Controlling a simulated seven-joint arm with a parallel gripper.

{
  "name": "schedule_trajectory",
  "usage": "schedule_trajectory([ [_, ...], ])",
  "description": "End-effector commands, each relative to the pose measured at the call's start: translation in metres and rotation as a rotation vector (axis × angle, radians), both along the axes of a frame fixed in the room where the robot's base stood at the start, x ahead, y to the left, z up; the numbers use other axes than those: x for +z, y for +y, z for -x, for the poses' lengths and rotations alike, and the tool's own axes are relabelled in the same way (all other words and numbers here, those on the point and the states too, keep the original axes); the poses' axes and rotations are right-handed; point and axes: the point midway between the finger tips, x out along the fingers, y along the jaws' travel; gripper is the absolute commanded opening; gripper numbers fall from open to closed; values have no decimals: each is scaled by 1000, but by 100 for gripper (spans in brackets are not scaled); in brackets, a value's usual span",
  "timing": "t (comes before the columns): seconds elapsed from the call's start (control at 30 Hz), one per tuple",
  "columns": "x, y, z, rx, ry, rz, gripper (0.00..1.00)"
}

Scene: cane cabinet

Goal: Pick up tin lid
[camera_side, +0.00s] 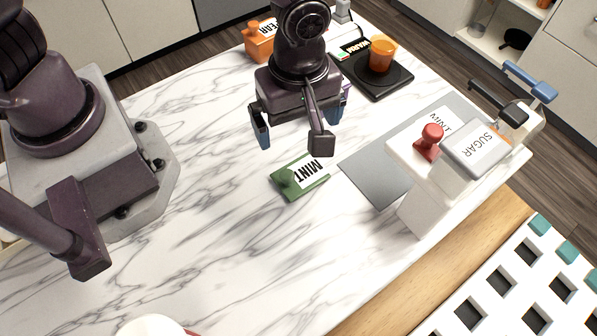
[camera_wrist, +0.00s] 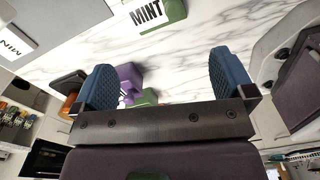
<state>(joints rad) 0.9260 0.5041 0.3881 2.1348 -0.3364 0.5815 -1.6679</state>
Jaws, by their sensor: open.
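Behind are an orange labelled tin (camera_side: 260,47) and an orange cup (camera_side: 382,55) on a black plate. A purple object (camera_wrist: 130,76) is partly hidden. Front-left counter is mostly clear.

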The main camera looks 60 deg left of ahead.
Motion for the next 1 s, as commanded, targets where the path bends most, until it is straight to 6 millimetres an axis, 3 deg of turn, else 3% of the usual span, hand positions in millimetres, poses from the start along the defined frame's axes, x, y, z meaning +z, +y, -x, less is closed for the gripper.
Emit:
schedule_trajectory([
  [0.1,1,-2,-3,143,-16,12,100],
  [0.23,-6,-2,-3,198,-17,10,100],
  [0.53,-60,-1,-2,199,-15,7,100],
  [0.83,-85,-2,-3,198,-16,10,100],
  [1.0,-112,-5,-2,198,-14,9,100],
])
